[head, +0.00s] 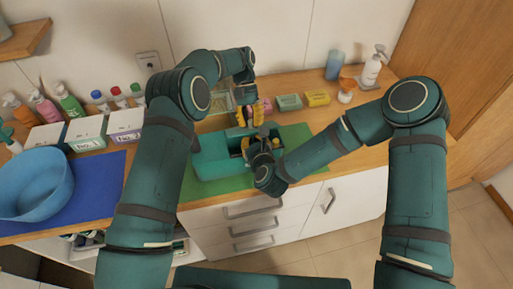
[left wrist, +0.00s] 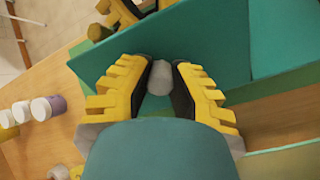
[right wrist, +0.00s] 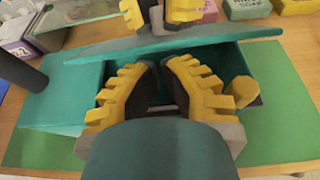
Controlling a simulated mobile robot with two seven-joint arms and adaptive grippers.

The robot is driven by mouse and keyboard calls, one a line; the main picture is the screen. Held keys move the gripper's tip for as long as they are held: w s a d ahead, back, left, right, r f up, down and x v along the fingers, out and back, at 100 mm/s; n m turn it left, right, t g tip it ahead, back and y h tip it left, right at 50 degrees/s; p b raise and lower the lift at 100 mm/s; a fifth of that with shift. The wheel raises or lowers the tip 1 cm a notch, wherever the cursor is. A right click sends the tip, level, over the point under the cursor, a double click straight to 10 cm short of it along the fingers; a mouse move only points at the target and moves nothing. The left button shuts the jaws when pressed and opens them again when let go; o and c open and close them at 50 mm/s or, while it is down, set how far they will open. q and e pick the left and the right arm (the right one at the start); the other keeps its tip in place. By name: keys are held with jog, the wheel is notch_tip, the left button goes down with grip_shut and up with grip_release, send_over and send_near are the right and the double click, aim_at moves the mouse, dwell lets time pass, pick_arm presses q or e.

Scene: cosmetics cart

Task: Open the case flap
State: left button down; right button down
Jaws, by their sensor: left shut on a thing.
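The teal case (head: 210,160) stands on a green mat, and part of its inside shows as a dark opening. Its teal flap (right wrist: 190,42) stands raised along the far side of the opening; it also shows in the left wrist view (left wrist: 200,45). My left gripper (head: 247,112) is beyond the flap, shut on it, with a rounded grey piece (left wrist: 160,77) between the fingers. My right gripper (right wrist: 158,68) is over the case opening on the near side of the flap, fingers slightly apart with nothing visible between them. It also shows in the head view (head: 258,148).
A yellow piece (right wrist: 243,90) is at the right of the opening. Soap boxes (head: 289,102) are behind the case, and a pump bottle (head: 372,68) is at back right. White-lidded boxes (head: 86,131) and a blue basin (head: 35,185) are at left. The mat's right part (right wrist: 285,120) is clear.

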jog(key=shift+w+a+f, duration=0.25)
jog(key=shift+w, duration=0.35)
jog(key=shift+r, duration=0.1)
pick_arm(q)
jog(key=shift+f, duration=0.1)
pick_arm(e)
jog(key=shift+w+a+r, duration=0.1)
jog(key=shift+w+r, duration=0.25)
jog(key=shift+r, duration=0.2)
pick_arm(q)
jog(key=c, duration=0.8)
grip_release()
